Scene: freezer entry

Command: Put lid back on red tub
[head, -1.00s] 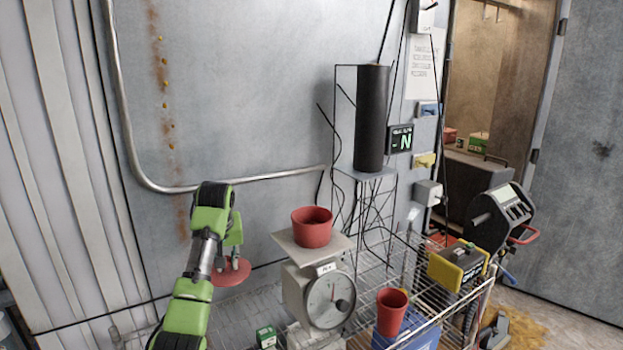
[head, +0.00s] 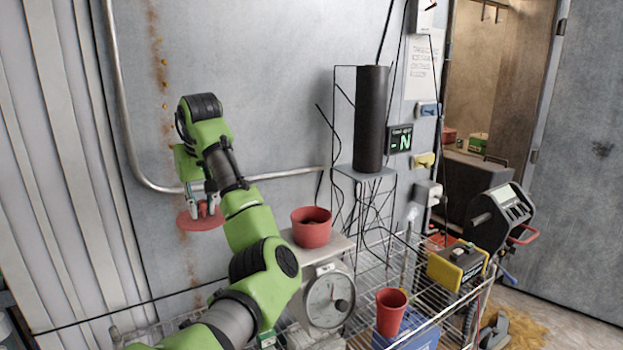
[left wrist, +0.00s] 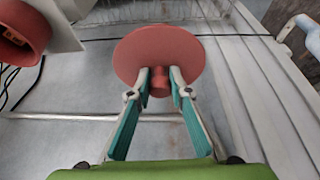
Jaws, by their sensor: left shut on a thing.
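The red lid (head: 199,223) is a flat round disc held in the air to the left of the scale. My left gripper (head: 203,208) is shut on its knob. In the left wrist view the lid (left wrist: 160,48) spreads beyond the fingertips (left wrist: 160,82), with the knob between them. The open red tub (head: 311,233) stands upright on the scale's plate, to the right of the lid and apart from it. Part of the tub (left wrist: 25,30) shows at the upper left of the left wrist view. My right gripper is not in view.
The scale (head: 328,300) stands on a wire cart (head: 410,262), partly behind my left arm. A red cup (head: 391,312), a black-and-yellow box (head: 457,266) and a tall black cylinder (head: 371,120) are to the right. The metal wall (head: 255,80) and a pipe are behind.

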